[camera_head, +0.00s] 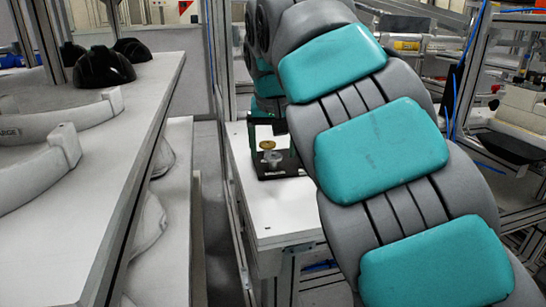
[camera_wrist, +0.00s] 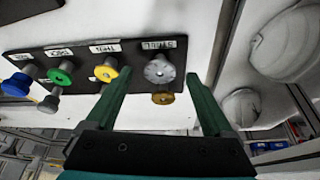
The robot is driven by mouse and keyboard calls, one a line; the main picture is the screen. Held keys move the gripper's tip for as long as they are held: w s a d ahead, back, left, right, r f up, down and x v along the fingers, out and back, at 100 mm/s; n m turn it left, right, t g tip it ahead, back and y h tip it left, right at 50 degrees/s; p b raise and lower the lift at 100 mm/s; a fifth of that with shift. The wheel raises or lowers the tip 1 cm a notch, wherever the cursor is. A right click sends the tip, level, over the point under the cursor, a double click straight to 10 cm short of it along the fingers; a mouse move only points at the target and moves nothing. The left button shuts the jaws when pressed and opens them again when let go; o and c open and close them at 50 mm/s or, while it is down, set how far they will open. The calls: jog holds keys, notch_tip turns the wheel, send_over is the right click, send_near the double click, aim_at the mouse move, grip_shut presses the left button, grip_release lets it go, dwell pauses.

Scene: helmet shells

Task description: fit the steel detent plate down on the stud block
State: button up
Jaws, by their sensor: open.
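In the wrist view, a round grey disc with a notched edge (camera_wrist: 159,71), which looks like the steel detent plate, sits at the right end of a black board (camera_wrist: 135,57), by a label that seems to read STEEL. My gripper (camera_wrist: 158,74) is open. Its two green fingers stand apart on either side of the grey disc, with nothing held. I cannot tell how close they are in depth. A brass-coloured round piece (camera_wrist: 162,98) shows just below the disc. In the head view, a black base (camera_head: 282,168) shows partly behind my arm. I cannot make out the stud block for certain.
Yellow (camera_wrist: 106,70), green (camera_wrist: 62,75) and blue (camera_wrist: 17,84) round pieces line the board to the left. The head view shows a white table (camera_head: 275,215) under the base, and a shelf (camera_head: 95,190) at left with dark helmet shells (camera_head: 103,68).

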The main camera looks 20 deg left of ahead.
aim_at(273, 158)
grip_shut()
dwell(0.6)
jog(key=shift+r, duration=0.2)
jog(key=shift+r, duration=1.55)
